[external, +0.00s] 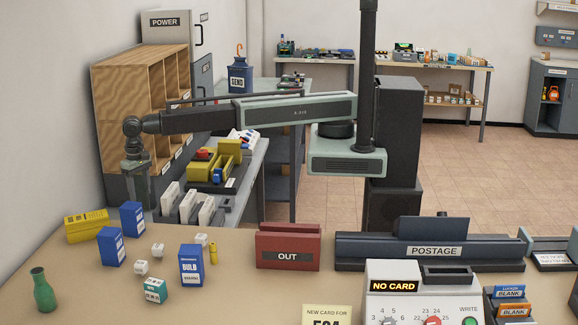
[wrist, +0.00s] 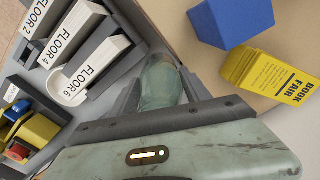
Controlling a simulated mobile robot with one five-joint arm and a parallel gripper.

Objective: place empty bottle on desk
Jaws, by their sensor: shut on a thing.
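My gripper (external: 138,197) hangs pointing down from the arm at the left of the external view, near the desk's far edge. It is shut on a pale green, glassy bottle (wrist: 161,80), which shows between the fingers in the wrist view; its lower end is hard to make out. The tan desk (external: 215,308) fills the front of the external view. Its edge shows right of the bottle in the wrist view. Another green bottle (external: 43,292) stands upright at the desk's front left.
A yellow BOOK FAIR box (external: 87,225), several blue boxes (external: 190,265) and small white cubes stand on the desk's left. A red OUT tray (external: 288,247) is mid-desk. White FLOOR holders (wrist: 83,80) stand beside my gripper. Bare desk lies at the front left-centre.

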